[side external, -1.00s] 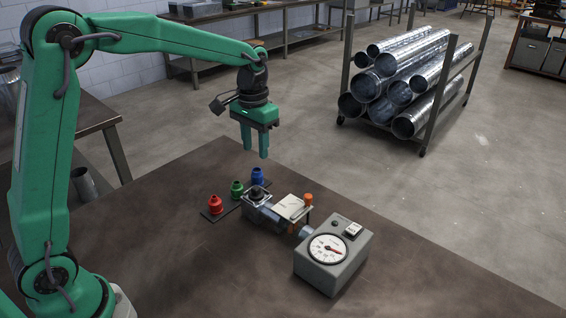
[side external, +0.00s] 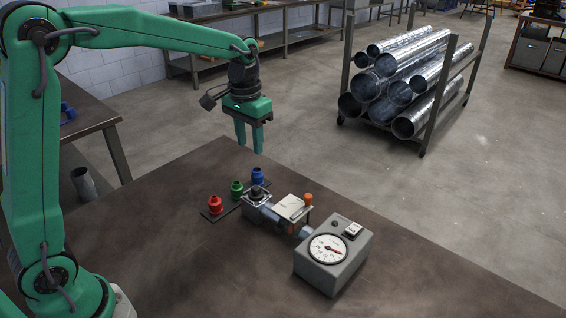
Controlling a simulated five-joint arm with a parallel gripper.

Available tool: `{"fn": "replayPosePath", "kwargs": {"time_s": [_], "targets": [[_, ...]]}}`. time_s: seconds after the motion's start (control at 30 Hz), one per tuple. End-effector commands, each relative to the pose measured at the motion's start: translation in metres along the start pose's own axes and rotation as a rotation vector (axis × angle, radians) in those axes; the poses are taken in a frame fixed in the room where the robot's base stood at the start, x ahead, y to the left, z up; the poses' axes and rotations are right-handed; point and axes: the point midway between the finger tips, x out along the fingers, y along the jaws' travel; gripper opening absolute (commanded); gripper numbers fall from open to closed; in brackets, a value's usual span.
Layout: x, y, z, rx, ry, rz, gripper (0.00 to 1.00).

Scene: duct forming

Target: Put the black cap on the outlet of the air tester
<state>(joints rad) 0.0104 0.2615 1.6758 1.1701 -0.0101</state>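The air tester lies on the brown table: a grey box with a round dial (side external: 328,249), joined by a pipe to a square flanged block (side external: 257,204) at its left end. A small black piece, which looks like the black cap (side external: 257,191), sits upright on the top of that block. How firmly it is seated is too small to tell. My gripper (side external: 249,150) hangs above and slightly left of the block, fingers pointing down. Its two fingers are apart with nothing between them, and it is clear of the black piece.
Red (side external: 215,205), green (side external: 237,188) and blue (side external: 258,176) caps stand in a row on a dark strip left of and behind the block. An orange knob (side external: 308,197) rises beside a pale plate on the tester. The table's front left is clear.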

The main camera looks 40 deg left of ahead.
Motion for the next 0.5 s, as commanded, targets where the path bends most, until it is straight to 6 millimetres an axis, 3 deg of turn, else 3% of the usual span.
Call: {"fn": "replayPosePath", "kwargs": {"time_s": [0.3,0.5], "targets": [[-0.039,-0.002,0.054,0.000,0.112,0.001,0.39],[-0.054,-0.003,0.093,0.000,0.187,0.001,0.39]]}}
